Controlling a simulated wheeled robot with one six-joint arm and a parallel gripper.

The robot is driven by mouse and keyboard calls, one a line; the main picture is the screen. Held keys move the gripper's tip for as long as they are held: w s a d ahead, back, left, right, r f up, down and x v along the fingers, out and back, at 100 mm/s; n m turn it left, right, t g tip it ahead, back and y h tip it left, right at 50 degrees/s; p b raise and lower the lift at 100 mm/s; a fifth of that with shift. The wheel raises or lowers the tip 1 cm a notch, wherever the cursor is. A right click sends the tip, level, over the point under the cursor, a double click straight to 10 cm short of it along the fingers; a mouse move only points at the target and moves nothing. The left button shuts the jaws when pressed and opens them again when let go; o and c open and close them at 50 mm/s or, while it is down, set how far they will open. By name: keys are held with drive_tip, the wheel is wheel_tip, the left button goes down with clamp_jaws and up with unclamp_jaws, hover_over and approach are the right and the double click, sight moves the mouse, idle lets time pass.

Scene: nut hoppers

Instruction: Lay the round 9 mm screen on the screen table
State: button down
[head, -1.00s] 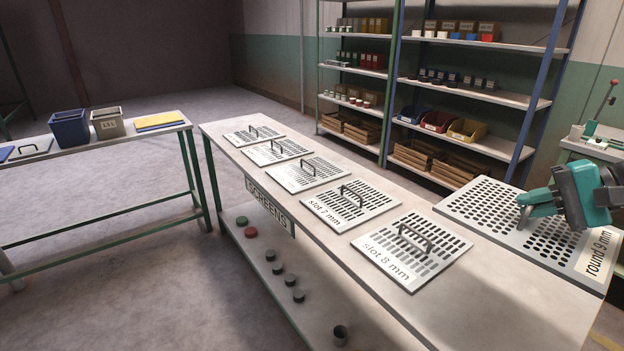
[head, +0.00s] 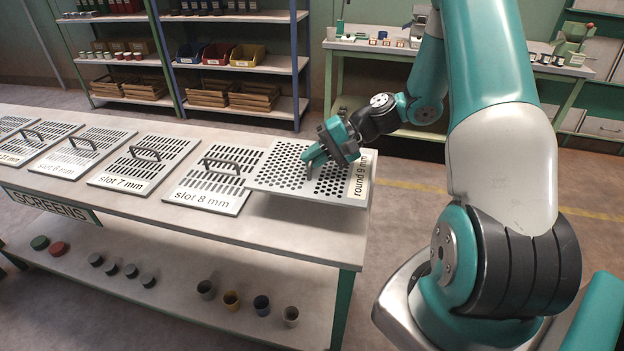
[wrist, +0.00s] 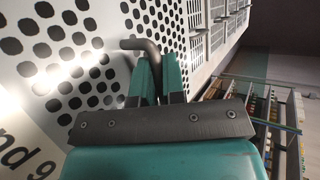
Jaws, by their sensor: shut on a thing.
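The round 9 mm screen (head: 285,181) is a pale plate with round holes and a printed label at its right end. It is at the right end of the long table (head: 190,222) with the SCREENS sign. A shadow lies below its front edge; whether it touches the tabletop I cannot tell. My gripper (head: 309,168) is above the plate, shut on its handle. In the wrist view the plate (wrist: 60,22) fills the left side, and the bent dark handle (wrist: 143,45) shows at the fingertips (wrist: 157,75). The fingers hide most of the handle.
The slot 8 mm screen (head: 212,183) is close left of the round one, then the slot 7 mm screen (head: 143,165) and others. Shelves (head: 230,65) and a green-legged bench (head: 465,131) stand behind. Cups (head: 231,300) stand on the lower shelf.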

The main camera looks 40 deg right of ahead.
sight(313, 178)
drive_tip(key=shift+f, duration=2.85)
drive_tip(key=shift+f, duration=0.1)
drive_tip(key=c, duration=1.2)
unclamp_jaws()
